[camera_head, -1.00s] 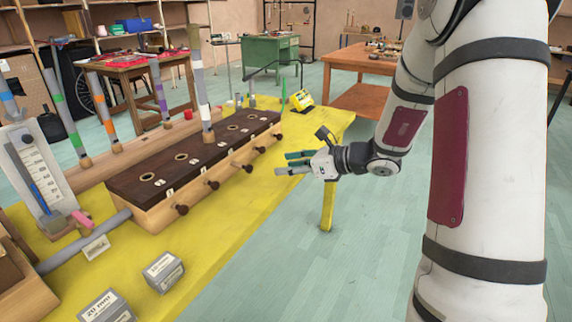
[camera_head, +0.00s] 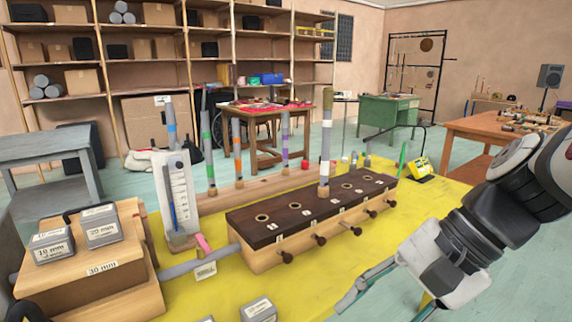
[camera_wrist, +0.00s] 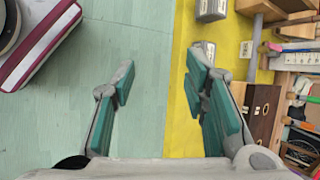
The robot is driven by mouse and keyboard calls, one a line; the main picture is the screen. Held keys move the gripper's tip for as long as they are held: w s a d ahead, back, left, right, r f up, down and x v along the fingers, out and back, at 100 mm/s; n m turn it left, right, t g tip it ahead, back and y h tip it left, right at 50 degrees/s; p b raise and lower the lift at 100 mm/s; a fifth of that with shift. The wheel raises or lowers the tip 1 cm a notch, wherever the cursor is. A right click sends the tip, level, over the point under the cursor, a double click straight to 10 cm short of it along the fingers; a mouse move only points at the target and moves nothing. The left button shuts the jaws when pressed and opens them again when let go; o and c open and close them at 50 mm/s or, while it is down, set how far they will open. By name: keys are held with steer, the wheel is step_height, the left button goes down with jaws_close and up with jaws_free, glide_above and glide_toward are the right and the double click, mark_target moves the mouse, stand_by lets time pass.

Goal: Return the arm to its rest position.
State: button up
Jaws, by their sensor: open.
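My gripper (camera_head: 388,291) is at the lower right in the head view, over the front right edge of the yellow table. Its teal-padded fingers point down and left. In the wrist view my gripper (camera_wrist: 160,95) is open, with a wide empty gap between the fingers. Below it show the green floor and the yellow table's edge. My arm enters from the right edge of the head view. The fingers look apart from the dark-topped wooden box (camera_head: 272,233).
A wooden table (camera_head: 480,128) stands behind my arm.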

steer(key=s+d+n+h, duration=0.7)
steer(key=s+d+n, duration=0.1)
steer(key=s, duration=0.6)
step_height(320, 180, up, 20)
steer(key=t+p, duration=0.3)
steer(key=p, duration=1.6)
steer(key=shift+w+d+n, duration=0.15)
steer(key=shift+w+n, duration=0.1)
steer(key=shift+n, duration=0.05)
